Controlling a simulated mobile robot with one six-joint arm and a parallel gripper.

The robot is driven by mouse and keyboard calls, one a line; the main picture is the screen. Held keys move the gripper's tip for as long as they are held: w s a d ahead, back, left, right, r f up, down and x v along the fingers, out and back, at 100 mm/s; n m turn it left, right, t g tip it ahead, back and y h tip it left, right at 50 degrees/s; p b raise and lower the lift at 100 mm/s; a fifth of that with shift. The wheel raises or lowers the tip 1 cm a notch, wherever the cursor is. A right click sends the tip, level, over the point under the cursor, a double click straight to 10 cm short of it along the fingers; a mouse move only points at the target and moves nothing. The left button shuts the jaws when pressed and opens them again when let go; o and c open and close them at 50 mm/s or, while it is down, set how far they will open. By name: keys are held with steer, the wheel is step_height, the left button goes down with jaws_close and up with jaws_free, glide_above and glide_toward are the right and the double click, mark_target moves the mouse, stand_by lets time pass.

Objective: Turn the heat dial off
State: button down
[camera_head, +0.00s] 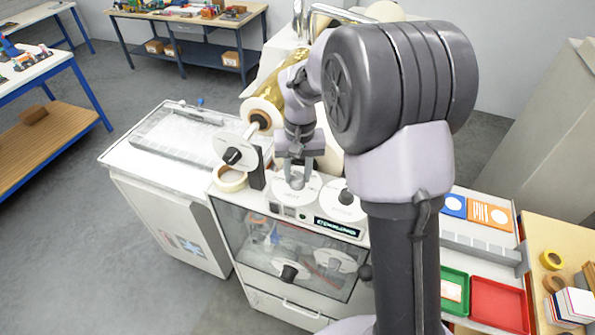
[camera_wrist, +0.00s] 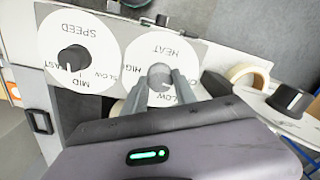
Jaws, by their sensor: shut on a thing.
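The heat dial (camera_wrist: 133,62) is a white disc marked HEAT, HIGH and LOW, upside down in the wrist view. It also shows on top of the white machine in the head view (camera_head: 310,197). Its round grey knob (camera_wrist: 160,74) sits at the disc's middle. My gripper (camera_wrist: 160,84) is shut on this knob, with one finger on each side. In the head view my gripper (camera_head: 295,181) reaches down onto the dial from above. I cannot make out which way the knob points, and the fingers hide part of the lettering.
The speed dial (camera_wrist: 75,57) with its black knob is close beside the heat dial. A lit display (camera_head: 336,227) is on the machine's front. A tape roll (camera_head: 230,179) and a black-knobbed white disc (camera_head: 234,155) stand left. Red (camera_head: 499,304) and green (camera_head: 455,291) trays lie right.

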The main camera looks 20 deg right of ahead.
mark_target(300, 176)
steer(key=shift+n, duration=0.6)
steer(key=c, duration=1)
jaws_free()
step_height(300, 176, up, 18)
steer(key=p, duration=0.1)
steer(key=shift+d+f, duration=0.25)
steer(key=shift+d, duration=0.05)
